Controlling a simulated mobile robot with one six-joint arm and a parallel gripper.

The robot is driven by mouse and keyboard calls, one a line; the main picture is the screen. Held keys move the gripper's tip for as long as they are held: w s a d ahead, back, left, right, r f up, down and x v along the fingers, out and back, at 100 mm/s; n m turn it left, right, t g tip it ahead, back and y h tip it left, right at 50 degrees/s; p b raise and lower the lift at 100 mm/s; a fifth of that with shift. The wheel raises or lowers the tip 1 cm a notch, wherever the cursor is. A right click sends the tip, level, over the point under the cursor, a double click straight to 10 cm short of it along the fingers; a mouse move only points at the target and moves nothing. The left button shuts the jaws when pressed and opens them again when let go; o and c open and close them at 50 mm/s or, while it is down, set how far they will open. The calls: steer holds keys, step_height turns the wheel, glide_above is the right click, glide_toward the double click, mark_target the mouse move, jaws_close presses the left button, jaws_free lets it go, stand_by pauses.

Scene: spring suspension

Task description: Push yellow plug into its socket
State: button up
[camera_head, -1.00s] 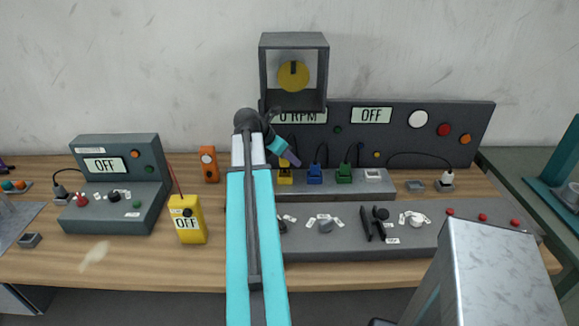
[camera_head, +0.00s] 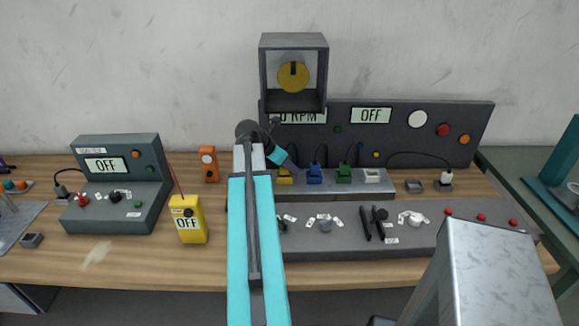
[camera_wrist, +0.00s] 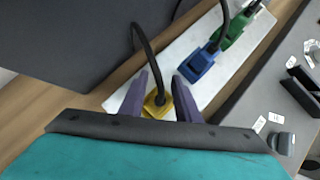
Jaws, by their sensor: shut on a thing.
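The yellow plug (camera_head: 285,178) is at the left end of a row of coloured plugs on a pale socket strip (camera_wrist: 172,62). In the wrist view the yellow plug (camera_wrist: 154,108) sits between the two purple fingers of my gripper (camera_wrist: 160,92), which is shut on it. A black cable rises from the plug's top. In the head view my gripper (camera_head: 290,164) reaches down to the plug from the upper left. The socket under the plug is hidden, and I cannot tell how deep the plug sits.
A blue plug (camera_head: 314,174) and a green plug (camera_head: 343,174) stand close to the right, with black cables rising. A dark display panel (camera_head: 400,142) is behind. A grey control console (camera_head: 350,243) is in front. A yellow meter (camera_head: 188,226) stands to the left.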

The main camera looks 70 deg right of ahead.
steer(key=shift+f, duration=0.1)
steer(key=o, duration=1.1)
steer(key=shift+b+v, duration=0.85)
steer(key=shift+v, duration=5.25)
steer(key=shift+d, duration=0.1)
